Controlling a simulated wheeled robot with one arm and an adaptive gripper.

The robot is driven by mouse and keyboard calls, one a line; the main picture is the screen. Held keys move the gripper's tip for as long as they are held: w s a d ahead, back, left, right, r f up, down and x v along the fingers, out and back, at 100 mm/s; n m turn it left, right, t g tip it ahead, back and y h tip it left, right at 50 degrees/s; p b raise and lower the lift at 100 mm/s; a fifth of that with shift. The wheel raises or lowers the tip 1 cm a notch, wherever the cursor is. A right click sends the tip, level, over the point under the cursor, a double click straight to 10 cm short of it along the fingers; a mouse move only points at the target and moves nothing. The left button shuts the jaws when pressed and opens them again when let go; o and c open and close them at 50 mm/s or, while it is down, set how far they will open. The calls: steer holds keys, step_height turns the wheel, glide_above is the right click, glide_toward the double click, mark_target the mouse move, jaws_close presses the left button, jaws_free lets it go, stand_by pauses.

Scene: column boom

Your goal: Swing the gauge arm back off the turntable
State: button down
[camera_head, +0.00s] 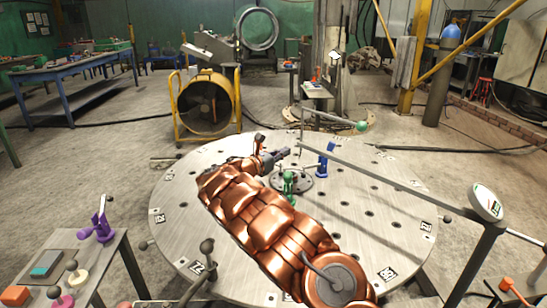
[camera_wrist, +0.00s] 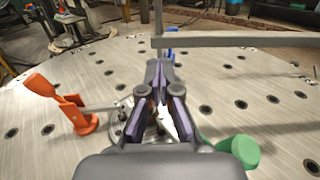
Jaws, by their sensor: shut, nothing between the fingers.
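The gauge arm (camera_head: 390,178) is a long thin grey bar. It reaches from a post at the right, topped by a round dial (camera_head: 487,203), leftward over the round metal turntable (camera_head: 180,200). A thin upright rod (camera_head: 302,128) stands at its free end. In the wrist view the bar (camera_wrist: 240,40) crosses the top, beyond my fingertips, with the rod (camera_wrist: 158,18) at its left end. My gripper (camera_head: 286,152) is shut and empty over the turntable, left of the bar's free end. In the wrist view its fingertips (camera_wrist: 160,72) appear just below that end; contact cannot be told.
A blue clamp (camera_head: 325,160), a green clamp (camera_head: 289,183) and an orange clamp (camera_wrist: 75,110) stand around the turntable's centre. Behind is a boom with a green ball (camera_head: 362,126). A side table (camera_head: 100,262) stands front left.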

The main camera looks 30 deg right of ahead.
mark_target(299, 145)
steer(key=shift+x, duration=2.8)
